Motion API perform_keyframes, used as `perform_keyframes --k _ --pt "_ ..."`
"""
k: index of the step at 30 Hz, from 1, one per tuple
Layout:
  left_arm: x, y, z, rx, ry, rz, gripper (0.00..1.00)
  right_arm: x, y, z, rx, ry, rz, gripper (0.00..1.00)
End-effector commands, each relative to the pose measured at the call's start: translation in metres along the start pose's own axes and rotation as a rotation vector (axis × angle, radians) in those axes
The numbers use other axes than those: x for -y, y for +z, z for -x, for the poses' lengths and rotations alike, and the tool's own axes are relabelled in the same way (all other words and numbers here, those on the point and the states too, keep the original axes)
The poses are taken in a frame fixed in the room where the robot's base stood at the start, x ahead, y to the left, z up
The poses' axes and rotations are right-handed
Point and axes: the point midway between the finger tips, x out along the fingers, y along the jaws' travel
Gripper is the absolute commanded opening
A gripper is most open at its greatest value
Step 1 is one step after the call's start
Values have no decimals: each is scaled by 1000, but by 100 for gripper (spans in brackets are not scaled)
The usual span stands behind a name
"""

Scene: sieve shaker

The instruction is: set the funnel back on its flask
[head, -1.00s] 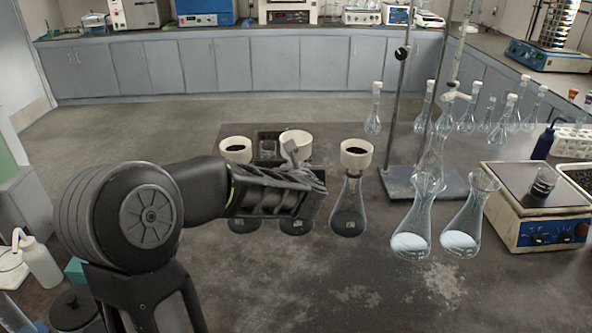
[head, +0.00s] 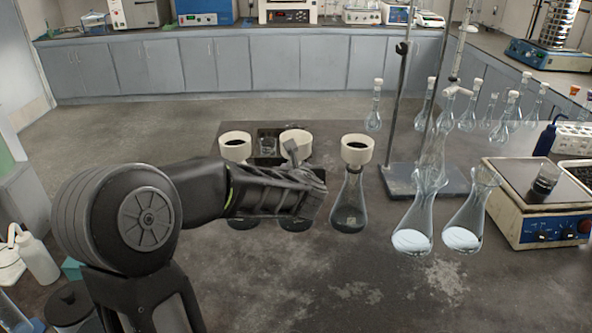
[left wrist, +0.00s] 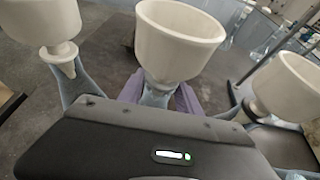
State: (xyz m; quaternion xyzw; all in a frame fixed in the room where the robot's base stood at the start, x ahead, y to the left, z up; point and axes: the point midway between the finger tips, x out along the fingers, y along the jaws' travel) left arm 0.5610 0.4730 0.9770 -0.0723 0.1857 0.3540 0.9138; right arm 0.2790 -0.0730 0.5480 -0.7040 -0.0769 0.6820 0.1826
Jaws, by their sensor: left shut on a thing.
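A white funnel (head: 296,140) stands above the middle flask (head: 296,225), mostly behind my left gripper (head: 312,188). In the left wrist view this funnel (left wrist: 178,42) is upright in the centre. My left gripper's purple fingers (left wrist: 158,93) are closed below its cup, on either side of its lower part. Bluish glass shows there too; I cannot tell whether the stem is fully seated in the neck. My right gripper is out of view.
Funnels sit on the flasks to either side, a left funnel (head: 235,146) and a right funnel (head: 357,150), close to my gripper. A right flask (head: 349,205) holds dark material.

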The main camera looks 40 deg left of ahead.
Motion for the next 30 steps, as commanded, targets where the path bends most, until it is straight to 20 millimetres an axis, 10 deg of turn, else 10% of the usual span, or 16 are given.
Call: perform_keyframes --k 30 --pt "0 -3 -1 1 0 0 0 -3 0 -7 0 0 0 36"
